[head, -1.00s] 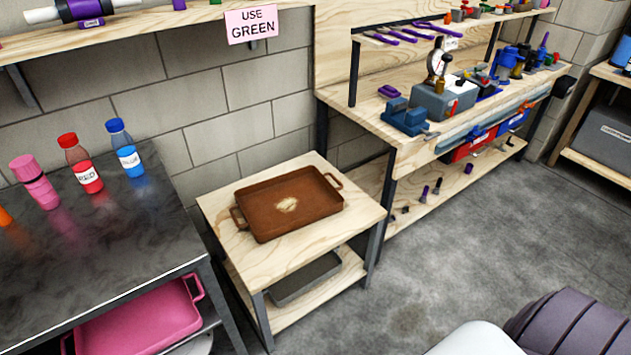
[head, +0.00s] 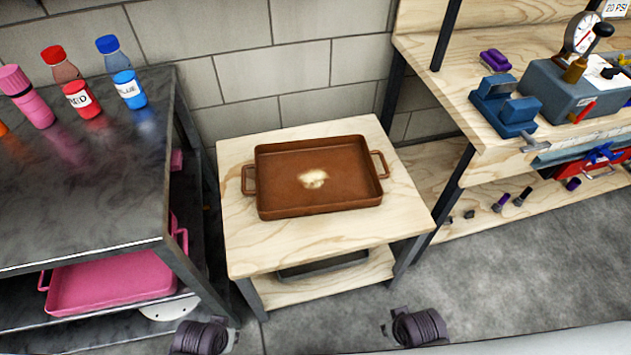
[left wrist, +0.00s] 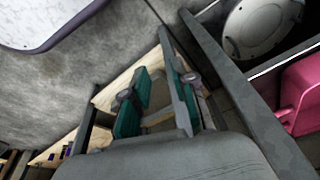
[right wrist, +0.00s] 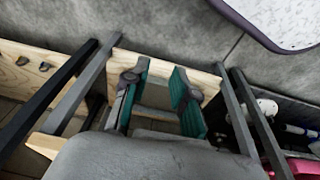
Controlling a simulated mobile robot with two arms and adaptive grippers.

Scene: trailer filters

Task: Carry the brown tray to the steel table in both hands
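The brown tray (head: 345,198) lies flat on a small wooden stand (head: 265,258), with a loop handle at its left and right ends and a pale patch in its middle. The steel table (head: 80,225) is to the left of the stand, with a dark, shiny top. My left gripper (left wrist: 157,92) is open and empty, its green finger pads apart. My right gripper (right wrist: 158,88) is also open and empty. In the head view only parts of my arms show at the bottom edge, in front of the stand; the fingers are not visible there.
A pink bottle (head: 28,98), a red bottle (head: 82,101) and a blue bottle (head: 129,89) stand along the steel table's back; its front is clear. A pink tray (head: 110,283) is on its lower shelf. A workbench (head: 480,140) with a vise stands at right.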

